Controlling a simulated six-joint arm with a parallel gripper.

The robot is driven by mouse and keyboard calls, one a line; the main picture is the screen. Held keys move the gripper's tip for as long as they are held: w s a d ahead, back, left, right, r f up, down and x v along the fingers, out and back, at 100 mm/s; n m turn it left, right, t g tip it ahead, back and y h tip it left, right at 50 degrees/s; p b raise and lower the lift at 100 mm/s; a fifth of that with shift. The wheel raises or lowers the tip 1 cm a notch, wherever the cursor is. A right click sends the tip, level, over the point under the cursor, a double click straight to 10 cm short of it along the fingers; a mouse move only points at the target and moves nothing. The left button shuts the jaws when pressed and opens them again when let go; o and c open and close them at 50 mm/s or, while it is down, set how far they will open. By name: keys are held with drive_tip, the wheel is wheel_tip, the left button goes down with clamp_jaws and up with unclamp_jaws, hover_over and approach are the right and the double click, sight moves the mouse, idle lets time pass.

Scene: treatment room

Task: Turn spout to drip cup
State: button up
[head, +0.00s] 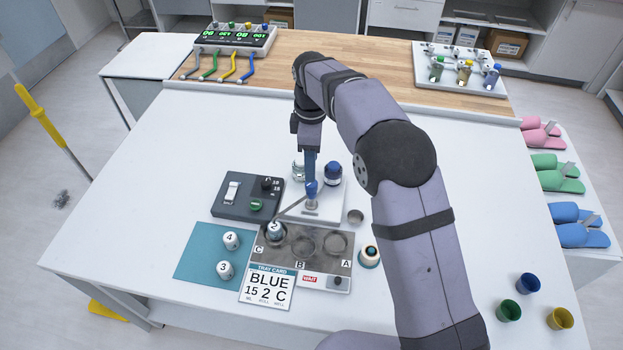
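My gripper (311,172) points straight down over a blue knob (311,188) on a small white stand (325,212). The fingers are seen edge-on and reach the knob, so I cannot tell whether they grip it. A thin grey spout (292,209) runs from below the knob down and left, its tip over or beside the cup marked 2 (275,231). That cup stands at place C of the grey tray (318,262). A small round metal cup (356,216), perhaps the drip cup, sits right of the stand, away from the spout tip.
A blue-capped bottle (333,174) stands just behind the knob. A dark switch box (235,196) is at left. Cups 4 (231,240) and 3 (225,270) stand on a teal mat (200,262). A card (266,288) reads BLUE, 15, 2, C. A round container (370,257) stands right of the tray.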

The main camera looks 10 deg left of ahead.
drive_tip(key=shift+f+p, duration=1.25)
drive_tip(key=shift+f, duration=2.4)
clamp_jaws()
